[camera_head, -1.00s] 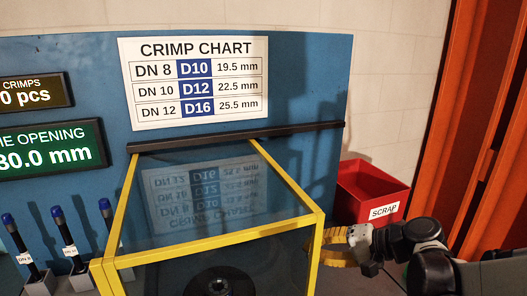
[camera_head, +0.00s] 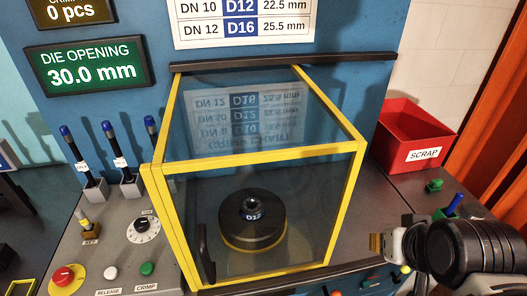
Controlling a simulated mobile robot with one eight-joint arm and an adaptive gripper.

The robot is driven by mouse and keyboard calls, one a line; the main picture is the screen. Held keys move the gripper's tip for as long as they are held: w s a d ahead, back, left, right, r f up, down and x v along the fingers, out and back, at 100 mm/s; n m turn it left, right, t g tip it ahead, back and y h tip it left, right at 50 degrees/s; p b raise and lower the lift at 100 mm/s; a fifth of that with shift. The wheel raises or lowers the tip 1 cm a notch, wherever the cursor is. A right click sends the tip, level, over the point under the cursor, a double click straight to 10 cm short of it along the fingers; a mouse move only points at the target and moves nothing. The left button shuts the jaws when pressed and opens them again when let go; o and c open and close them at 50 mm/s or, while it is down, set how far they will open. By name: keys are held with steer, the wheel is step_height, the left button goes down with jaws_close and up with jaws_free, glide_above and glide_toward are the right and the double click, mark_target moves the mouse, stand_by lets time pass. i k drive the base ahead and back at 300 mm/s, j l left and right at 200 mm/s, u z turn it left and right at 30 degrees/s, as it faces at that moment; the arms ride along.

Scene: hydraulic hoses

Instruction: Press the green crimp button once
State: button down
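The green crimp button (camera_head: 147,268) sits on the grey control panel at the lower left, just above its CRIMP label. Nothing touches it.
Beside the button are a white release button (camera_head: 110,272), a red button (camera_head: 64,276) on yellow, a dial (camera_head: 143,229) and a key switch (camera_head: 86,222). Blue-topped levers (camera_head: 115,145) stand behind. A red scrap bin (camera_head: 412,137) is at right. The display (camera_head: 88,64) reads 30.0 mm.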

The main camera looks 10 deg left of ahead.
mark_target(147, 269)
steer(key=u, duration=1.95)
